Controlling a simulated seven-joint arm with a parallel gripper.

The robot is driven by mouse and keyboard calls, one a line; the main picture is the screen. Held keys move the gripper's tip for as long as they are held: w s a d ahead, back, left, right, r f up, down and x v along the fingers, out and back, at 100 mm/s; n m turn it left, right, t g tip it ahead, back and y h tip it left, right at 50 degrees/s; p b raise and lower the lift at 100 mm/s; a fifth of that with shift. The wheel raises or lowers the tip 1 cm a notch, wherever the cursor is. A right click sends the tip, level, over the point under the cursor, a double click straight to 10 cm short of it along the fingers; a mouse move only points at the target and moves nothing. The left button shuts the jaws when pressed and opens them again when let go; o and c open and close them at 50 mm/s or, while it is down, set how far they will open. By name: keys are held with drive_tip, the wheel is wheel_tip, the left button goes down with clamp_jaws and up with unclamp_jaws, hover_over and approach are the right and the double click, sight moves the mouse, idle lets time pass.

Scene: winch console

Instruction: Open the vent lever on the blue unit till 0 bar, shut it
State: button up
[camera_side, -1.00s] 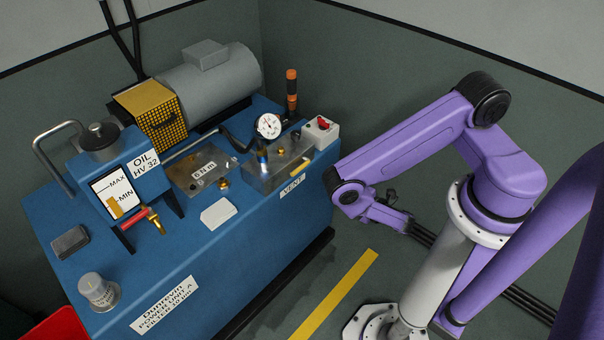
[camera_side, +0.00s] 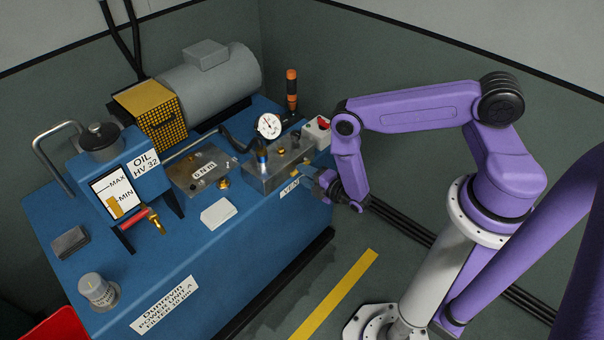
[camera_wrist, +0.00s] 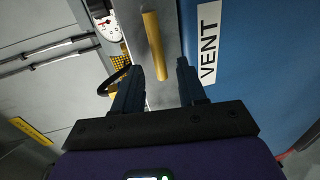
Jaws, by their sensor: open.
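The blue unit (camera_side: 230,250) stands at left in the side view, with a metal valve block at its right end. The vent lever (camera_wrist: 155,45) is a yellow bar in the wrist view; in the side view my gripper mostly hides it. My gripper (camera_wrist: 160,70) is open, and the lever's near end appears between its two fingers, with gaps on both sides. In the side view my gripper (camera_side: 318,182) is at the unit's front edge, by the VENT label (camera_wrist: 208,42). The pressure gauge (camera_side: 269,126) has a white dial; its reading is too small to tell.
A box with a red knob (camera_side: 321,125) and an orange-black handle (camera_side: 291,90) stand behind the block. A grey motor (camera_side: 210,85) and yellow mesh guard (camera_side: 155,115) are at the back. The floor in front, with a yellow stripe (camera_side: 335,292), is clear.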

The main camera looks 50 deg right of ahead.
drive_tip(key=shift+w+f, duration=0.15)
drive_tip(key=shift+w, duration=0.8)
clamp_jaws()
